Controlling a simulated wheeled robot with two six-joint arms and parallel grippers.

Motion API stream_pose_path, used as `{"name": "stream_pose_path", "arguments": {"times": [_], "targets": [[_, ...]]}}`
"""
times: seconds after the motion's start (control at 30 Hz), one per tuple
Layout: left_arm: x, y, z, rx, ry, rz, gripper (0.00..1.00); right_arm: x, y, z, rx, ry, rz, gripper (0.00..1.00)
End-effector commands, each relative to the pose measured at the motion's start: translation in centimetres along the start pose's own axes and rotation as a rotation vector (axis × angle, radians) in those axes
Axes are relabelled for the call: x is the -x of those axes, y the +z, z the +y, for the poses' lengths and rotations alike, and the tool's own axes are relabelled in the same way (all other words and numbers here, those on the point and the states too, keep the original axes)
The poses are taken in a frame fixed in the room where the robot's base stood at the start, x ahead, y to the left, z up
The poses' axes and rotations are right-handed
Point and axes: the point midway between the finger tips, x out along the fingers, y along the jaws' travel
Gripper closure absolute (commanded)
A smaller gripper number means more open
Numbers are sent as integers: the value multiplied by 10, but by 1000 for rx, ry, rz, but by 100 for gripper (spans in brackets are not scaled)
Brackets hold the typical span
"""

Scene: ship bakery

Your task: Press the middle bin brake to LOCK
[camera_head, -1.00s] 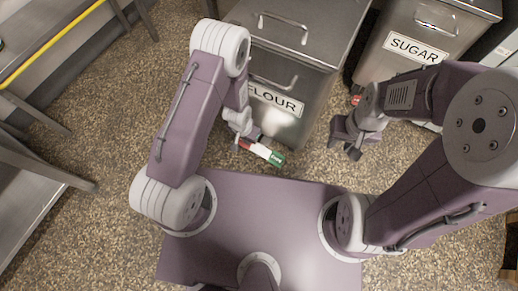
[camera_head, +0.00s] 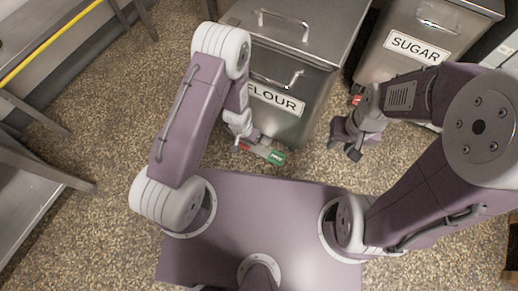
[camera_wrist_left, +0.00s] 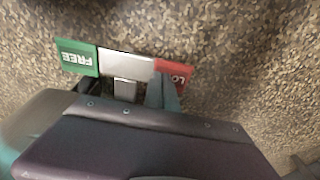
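A brake pedal (camera_head: 263,151) sits low at the front of the steel FLOUR bin (camera_head: 309,101). It has a green FREE end (camera_wrist_left: 78,57), a pale middle (camera_wrist_left: 125,65) and a red end (camera_wrist_left: 180,72) showing "LO", the rest of that label being covered. My left gripper (camera_head: 242,142) is at the red end in the head view. In the left wrist view its single narrow tip (camera_wrist_left: 165,92) overlaps the red end, so it looks shut with nothing held. Whether it touches is unclear. My right gripper (camera_head: 345,143) is open and empty, to the right.
A SUGAR bin (camera_head: 385,62) stands right of the FLOUR bin, with a small red part (camera_head: 356,99) low at its front. Steel shelving (camera_head: 30,160) stands at the left. Speckled floor (camera_head: 105,110) is free between the shelving and my left arm.

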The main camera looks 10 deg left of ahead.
Motion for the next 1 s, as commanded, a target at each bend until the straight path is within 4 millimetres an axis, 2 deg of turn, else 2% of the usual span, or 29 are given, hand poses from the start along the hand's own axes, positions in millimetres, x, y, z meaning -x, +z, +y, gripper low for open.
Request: {"name": "stream_pose_path", "arguments": {"times": [0.23, 0.37, 1.0], "targets": [[-4, 1, 0, 0, 0, 0, 100, -3, 0, 0, 0, 0, 0, 66], [0, 0, 0, 0, 0, 0, 100, 1, 0, 0, 0, 0, 0, 66], [61, -9, 0, 0, 0, 0, 100, 64, -7, -1, 0, 0, 0, 66]]}}
